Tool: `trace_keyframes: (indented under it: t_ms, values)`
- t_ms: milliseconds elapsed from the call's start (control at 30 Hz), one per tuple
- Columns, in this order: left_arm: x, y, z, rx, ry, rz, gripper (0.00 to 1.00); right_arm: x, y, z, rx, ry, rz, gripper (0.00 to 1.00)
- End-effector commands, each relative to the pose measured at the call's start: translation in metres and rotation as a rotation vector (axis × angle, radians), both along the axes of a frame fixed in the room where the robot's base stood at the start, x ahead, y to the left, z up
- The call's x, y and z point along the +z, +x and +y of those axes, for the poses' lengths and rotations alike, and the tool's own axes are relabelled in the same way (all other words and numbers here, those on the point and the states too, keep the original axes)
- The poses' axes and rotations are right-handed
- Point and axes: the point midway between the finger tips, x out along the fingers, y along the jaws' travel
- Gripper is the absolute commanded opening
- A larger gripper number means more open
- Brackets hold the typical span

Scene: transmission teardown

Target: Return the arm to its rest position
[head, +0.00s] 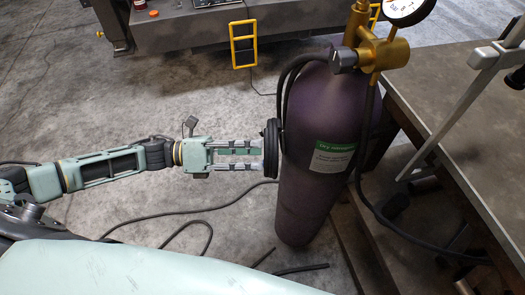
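My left arm reaches in from the left, and its pale green gripper (257,156) points right at the purple gas cylinder (318,205). Two grey finger bars run side by side toward a black round disc or coil (271,150), seen nearly edge-on, which hides the fingertips. I cannot tell whether the fingers are closed on it or only beside it. The disc stands against or just in front of the cylinder's left side. My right gripper is not in view.
The upright cylinder carries a brass valve (383,52), a gauge (405,8) and black hoses. A workbench (450,85) with a metal stand is at the right. Another bench (180,32) and a yellow frame (243,45) are behind. Cables lie on the open concrete floor.

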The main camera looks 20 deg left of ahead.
Motion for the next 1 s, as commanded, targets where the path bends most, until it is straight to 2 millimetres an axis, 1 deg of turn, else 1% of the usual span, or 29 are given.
trace_keyframes:
  t_ms: [33,100,200,333,500,667,767,867,967,1000]
  values:
    - [-0.002,-0.005,0.013,0.002,0.005,0.004,0.35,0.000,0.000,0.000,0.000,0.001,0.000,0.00]
    - [-0.002,-0.010,0.027,0.002,0.006,0.003,0.35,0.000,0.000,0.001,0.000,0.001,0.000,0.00]
    - [-0.001,-0.017,0.047,0.002,0.004,0.004,0.35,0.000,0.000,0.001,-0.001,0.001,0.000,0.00]
    - [0.000,-0.024,0.065,0.002,0.003,0.002,0.35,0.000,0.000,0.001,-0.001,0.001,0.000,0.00]
    - [0.001,-0.028,0.077,0.001,0.001,0.000,0.35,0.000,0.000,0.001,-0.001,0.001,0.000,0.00]
    - [0.002,-0.028,0.079,0.001,0.000,-0.001,0.35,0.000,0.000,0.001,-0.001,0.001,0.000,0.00]
    - [-0.004,-0.023,0.080,0.025,-0.006,0.023,0.35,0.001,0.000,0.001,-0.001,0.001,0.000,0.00]
    - [-0.026,-0.004,0.086,0.125,-0.032,0.123,0.35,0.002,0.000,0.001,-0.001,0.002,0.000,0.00]
    - [-0.073,0.025,0.101,0.319,-0.099,0.322,0.35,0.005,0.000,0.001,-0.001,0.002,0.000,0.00]
    - [-0.097,0.035,0.110,0.418,-0.140,0.423,0.35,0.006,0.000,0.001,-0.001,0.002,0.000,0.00]
